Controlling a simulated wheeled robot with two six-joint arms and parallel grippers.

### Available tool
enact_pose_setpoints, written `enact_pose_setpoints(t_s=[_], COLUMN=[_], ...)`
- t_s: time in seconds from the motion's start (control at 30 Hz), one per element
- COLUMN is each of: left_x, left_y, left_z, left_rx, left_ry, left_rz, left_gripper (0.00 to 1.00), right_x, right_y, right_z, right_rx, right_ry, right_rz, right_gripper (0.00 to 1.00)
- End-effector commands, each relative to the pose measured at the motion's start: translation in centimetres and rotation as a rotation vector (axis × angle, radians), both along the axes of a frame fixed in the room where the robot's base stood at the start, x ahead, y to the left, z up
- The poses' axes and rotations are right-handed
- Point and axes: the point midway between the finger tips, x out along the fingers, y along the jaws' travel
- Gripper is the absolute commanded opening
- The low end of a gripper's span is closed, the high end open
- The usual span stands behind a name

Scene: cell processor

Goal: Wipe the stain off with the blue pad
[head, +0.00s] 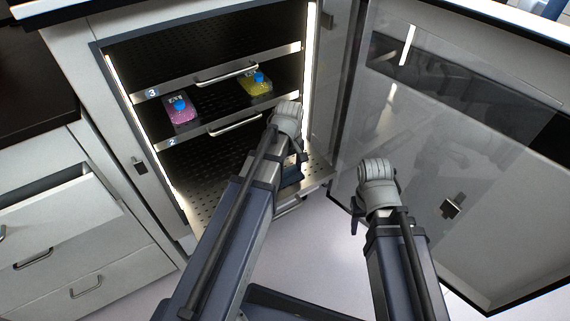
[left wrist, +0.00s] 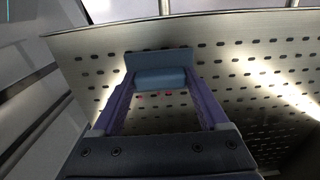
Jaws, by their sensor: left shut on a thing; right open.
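The blue pad (left wrist: 160,78) is between the fingers of my left gripper (left wrist: 161,88), which is shut on it. In the left wrist view the pad is against or just above a perforated metal shelf (left wrist: 230,55); I cannot tell whether it touches. Small red marks of the stain (left wrist: 152,95) show on the shelf between my fingers, just below the pad in the picture; the pad may hide more. In the head view my left arm reaches into the open cabinet at its lower shelf (head: 205,190), and the arm mostly hides that gripper. My right gripper (head: 357,212) is partly hidden by its wrist, outside the cabinet.
Shelf fronts with handles (head: 235,124) cross the cabinet. The glass door (head: 440,150) stands open at the right. An open drawer (head: 60,205) is at the left.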

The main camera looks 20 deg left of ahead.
Motion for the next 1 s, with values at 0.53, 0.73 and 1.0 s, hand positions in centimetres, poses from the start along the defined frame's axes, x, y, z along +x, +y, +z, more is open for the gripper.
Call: enact_pose_setpoints(t_s=[0.53,0.73,1.0], left_x=[-1.7,-2.6,-2.6], left_y=[-1.9,-2.9,-3.0], left_z=[-0.2,-0.3,-0.1], left_rx=[0.001,0.001,0.001], left_ry=[0.001,0.002,0.002], left_rz=[-0.001,-0.001,0.001], left_gripper=[0.33,0.34,0.33], right_x=[0.0,0.0,0.0], right_y=[0.0,0.0,0.0], right_z=[-0.2,-0.3,-0.1], right_rx=[0.0,0.0,0.0], right_ry=[0.0,0.0,0.0], right_rz=[0.0,0.0,0.0], right_gripper=[0.5,0.5,0.5])
